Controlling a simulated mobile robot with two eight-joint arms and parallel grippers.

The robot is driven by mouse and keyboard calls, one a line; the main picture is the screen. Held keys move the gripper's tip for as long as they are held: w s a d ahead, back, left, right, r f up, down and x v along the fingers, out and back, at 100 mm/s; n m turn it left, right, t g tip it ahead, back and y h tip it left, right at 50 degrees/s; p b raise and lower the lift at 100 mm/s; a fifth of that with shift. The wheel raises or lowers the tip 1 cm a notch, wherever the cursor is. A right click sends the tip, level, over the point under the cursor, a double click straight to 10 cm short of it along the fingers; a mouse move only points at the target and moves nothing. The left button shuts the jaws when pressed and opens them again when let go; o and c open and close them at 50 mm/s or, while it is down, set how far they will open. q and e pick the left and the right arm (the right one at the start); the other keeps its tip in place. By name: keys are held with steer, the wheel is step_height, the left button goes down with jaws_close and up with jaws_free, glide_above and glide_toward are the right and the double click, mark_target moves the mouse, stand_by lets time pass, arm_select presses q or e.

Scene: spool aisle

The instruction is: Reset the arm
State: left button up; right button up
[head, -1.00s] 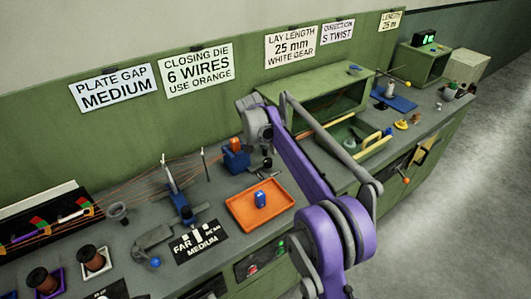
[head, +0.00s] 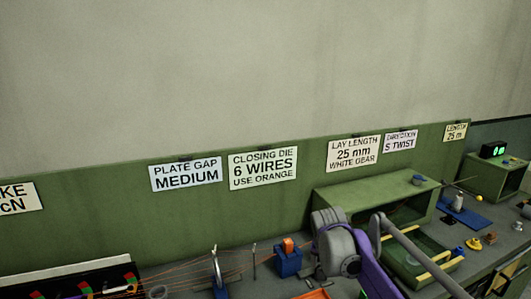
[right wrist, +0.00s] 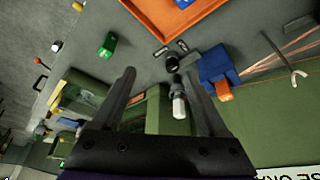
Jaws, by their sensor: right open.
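My right arm reaches in from the lower right of the head view, in purple and grey. The fingers of my right gripper (right wrist: 165,92) show in the right wrist view, spread apart with nothing between them. Past them stand a dark fitting with a white tip (right wrist: 178,104) and a blue block (right wrist: 218,68) with an orange piece (right wrist: 224,91). The blue block also shows in the head view (head: 288,262), left of my arm. My left gripper is in neither view.
An orange tray (right wrist: 178,14) lies on the bench near the blue block. A green open box (head: 375,200) stands right of my arm. Thin orange wires (head: 190,270) run along the bench at left. Signs such as the closing die sign (head: 262,168) hang on the green back panel.

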steer(key=s+f+n+y, duration=0.1)
steer(key=s+f, duration=0.4)
steer(key=s, duration=1.1)
steer(key=s+f+n+t, duration=0.1)
steer(key=s+f+n, duration=0.3)
steer(key=s, duration=1.1)
steer(key=shift+s+a+f+t+y, duration=0.25)
steer(key=shift+s+f+t+y, duration=0.05)
steer(key=shift+s+f+y, duration=0.1)
